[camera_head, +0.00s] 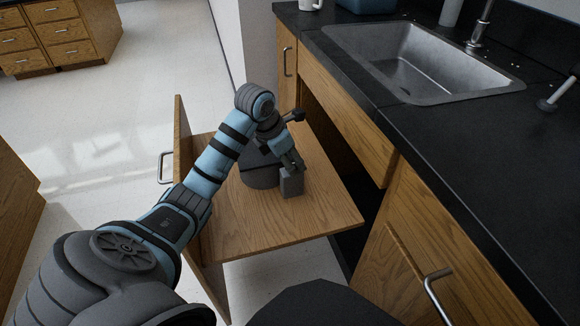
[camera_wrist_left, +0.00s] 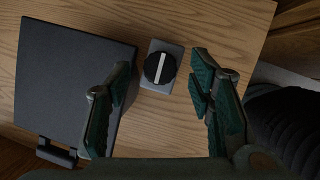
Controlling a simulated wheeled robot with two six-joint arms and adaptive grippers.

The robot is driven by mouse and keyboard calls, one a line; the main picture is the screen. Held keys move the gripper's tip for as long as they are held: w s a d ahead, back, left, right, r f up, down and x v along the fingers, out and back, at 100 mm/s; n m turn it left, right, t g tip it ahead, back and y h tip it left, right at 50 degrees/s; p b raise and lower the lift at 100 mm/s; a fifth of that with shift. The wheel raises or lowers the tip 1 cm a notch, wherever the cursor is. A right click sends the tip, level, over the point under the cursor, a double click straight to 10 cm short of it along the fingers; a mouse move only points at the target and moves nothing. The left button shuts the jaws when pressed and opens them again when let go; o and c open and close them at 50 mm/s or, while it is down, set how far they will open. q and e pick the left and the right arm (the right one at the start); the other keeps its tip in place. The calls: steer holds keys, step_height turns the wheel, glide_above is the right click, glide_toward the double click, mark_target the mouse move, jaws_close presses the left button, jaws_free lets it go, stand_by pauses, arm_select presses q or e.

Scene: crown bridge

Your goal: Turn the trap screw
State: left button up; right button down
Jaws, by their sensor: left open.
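A round black knob with a white bar across it (camera_wrist_left: 160,68) sits on a small grey block (camera_wrist_left: 157,47) on a wooden board. It looks like the trap screw. The grey block also shows in the head view (camera_head: 292,184), just below my left gripper (camera_head: 291,161). In the wrist view, the open fingers of my left gripper (camera_wrist_left: 159,78) stand on either side of the knob, with clear gaps. I cannot tell the height of the fingertips above the knob. The white bar points nearly straight up and down in that view. My right gripper is out of view.
A dark grey flat-topped object (camera_wrist_left: 66,85) lies left of the block, close to one finger. The wooden pull-out board (camera_head: 250,232) extends from the cabinet below a black counter (camera_head: 455,170) with a metal sink (camera_head: 405,62). Bare wood surrounds the block's right side.

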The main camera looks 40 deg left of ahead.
arm_select(q)
steer(key=shift+w+d+f, duration=0.1)
steer(key=shift+w+f, duration=0.05)
steer(key=shift+f, duration=0.2)
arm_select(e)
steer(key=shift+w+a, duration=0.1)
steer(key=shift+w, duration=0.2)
arm_select(q)
steer(key=shift+c, duration=0.4)
jaws_close()
